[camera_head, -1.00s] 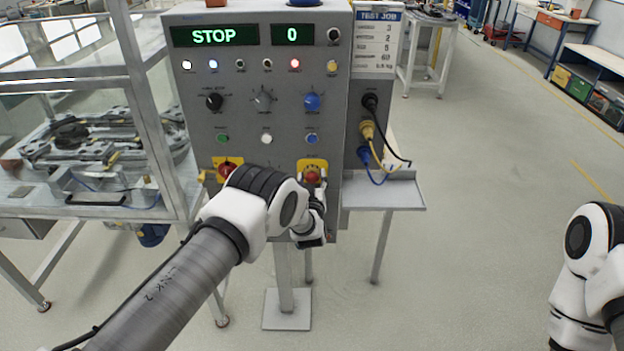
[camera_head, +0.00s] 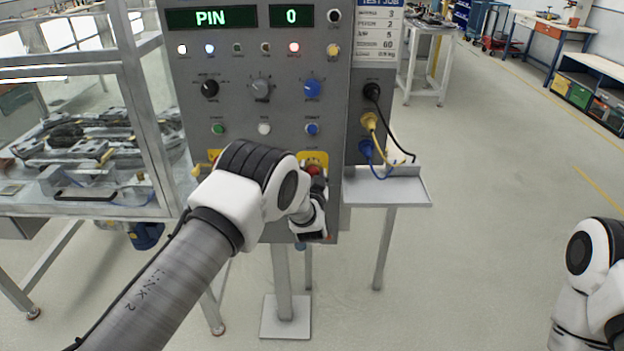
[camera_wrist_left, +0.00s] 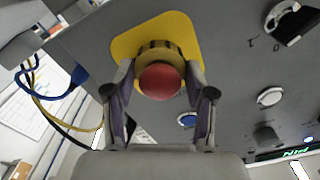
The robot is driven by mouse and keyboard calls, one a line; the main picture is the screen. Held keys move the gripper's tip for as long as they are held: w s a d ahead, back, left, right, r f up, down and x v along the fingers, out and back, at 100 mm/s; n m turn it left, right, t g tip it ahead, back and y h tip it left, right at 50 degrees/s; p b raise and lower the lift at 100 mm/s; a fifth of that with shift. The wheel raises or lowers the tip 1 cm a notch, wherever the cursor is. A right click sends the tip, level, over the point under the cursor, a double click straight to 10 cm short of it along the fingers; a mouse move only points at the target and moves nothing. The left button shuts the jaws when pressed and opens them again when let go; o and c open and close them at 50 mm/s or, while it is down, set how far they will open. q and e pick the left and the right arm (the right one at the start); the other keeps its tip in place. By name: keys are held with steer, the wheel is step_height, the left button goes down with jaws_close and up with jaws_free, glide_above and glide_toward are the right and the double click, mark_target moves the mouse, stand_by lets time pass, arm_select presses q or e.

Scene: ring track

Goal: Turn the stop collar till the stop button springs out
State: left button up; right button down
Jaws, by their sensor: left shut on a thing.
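The red stop button (camera_wrist_left: 160,82) sits in a yellow collar (camera_wrist_left: 160,48) with dark notches, on a yellow plate (camera_wrist_left: 190,30) on the grey panel. My left gripper (camera_wrist_left: 161,72) has one finger on each side of the collar and is shut on it. The button faces the wrist camera between the fingers. In the head view the button (camera_head: 313,170) shows just above my left gripper (camera_head: 313,188), partly covered. Whether the button stands out or is pressed in, I cannot tell. Only part of my right arm shows at the lower right; its gripper is out of view.
The panel's display (camera_head: 212,18) reads PIN, and the second display (camera_head: 292,16) reads 0. Knobs and small buttons fill the panel above. A grey side shelf (camera_head: 395,190) and yellow and blue cables are at its right. A framed machine (camera_head: 80,150) stands left. Floor is clear at right.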

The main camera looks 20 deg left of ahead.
arm_select(q)
steer(key=shift+r+m+b, duration=0.15)
steer(key=shift+m+b, duration=0.3)
steer(key=shift+m, duration=0.35)
steer(key=shift+r, duration=0.1)
steer(key=o, duration=1.2)
steer(key=shift+w, duration=0.1)
steer(key=shift+c, duration=0.2)
steer(key=shift+f, duration=0.2)
steer(key=v, duration=1.2)
